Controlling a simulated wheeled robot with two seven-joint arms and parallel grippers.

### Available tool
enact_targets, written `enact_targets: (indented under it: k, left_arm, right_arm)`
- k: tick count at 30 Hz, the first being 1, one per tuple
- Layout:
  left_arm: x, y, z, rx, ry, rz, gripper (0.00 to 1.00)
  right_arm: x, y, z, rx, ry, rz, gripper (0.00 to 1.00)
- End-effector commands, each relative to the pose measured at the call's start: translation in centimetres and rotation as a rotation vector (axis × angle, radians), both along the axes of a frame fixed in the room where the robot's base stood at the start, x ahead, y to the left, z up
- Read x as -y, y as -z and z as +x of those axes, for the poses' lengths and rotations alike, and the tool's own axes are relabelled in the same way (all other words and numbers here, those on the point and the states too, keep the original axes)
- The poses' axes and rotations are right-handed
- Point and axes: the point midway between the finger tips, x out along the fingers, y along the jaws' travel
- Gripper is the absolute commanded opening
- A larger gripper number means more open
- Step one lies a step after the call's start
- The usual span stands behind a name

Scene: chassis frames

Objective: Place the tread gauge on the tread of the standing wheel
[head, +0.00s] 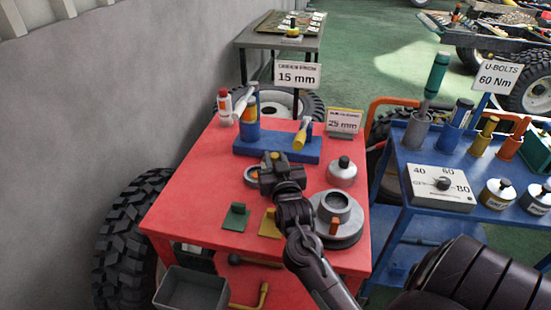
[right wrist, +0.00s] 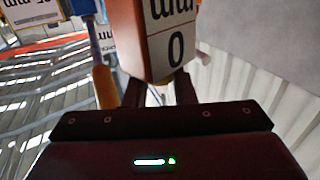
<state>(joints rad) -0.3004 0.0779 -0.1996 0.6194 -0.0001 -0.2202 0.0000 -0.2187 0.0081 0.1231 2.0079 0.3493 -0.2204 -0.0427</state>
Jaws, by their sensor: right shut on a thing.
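My right gripper (head: 272,165) is above the middle of the red table. It is shut on the tread gauge (right wrist: 165,40), a block with orange sides and a white face marked "0" and "mm" in the right wrist view. In the head view the gripper mostly hides the gauge. A wheel (head: 127,235) with a chunky black tread stands on the floor left of the red table, near the grey wall. The table hides part of it. The gripper is well to the right of this wheel and apart from it. My left gripper is not in view.
The red table (head: 190,185) holds a blue block (head: 250,147) with tools, a grey flanged part (head: 340,240), and green and yellow pieces. Another wheel (head: 300,103) is behind it. A blue bench (head: 400,190) stands right. A grey bin (head: 190,291) sits low in front.

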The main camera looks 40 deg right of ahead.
Motion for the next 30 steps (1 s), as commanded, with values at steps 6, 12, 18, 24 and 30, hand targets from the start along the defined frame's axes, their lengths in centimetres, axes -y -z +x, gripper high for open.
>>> enact_targets:
  k: [6, 12, 18, 24, 30]
  left_arm:
    - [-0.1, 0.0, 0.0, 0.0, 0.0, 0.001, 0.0]
    - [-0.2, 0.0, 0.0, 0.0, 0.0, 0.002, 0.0]
    - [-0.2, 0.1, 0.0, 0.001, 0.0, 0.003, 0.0]
    - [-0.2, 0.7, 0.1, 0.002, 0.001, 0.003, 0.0]
    - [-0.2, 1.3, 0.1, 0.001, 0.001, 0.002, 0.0]
  right_arm:
    - [0.0, 0.1, 0.0, -0.001, 0.0, 0.0, 0.45]
    - [0.0, 0.1, 0.0, -0.001, 0.0, 0.0, 0.45]
    - [-0.3, 0.0, -0.5, -0.003, 0.0, 0.001, 0.45]
    - [-1.9, 0.2, -3.9, -0.004, -0.001, 0.002, 0.45]
    - [-3.8, 0.1, -7.6, -0.003, 0.0, 0.003, 0.45]
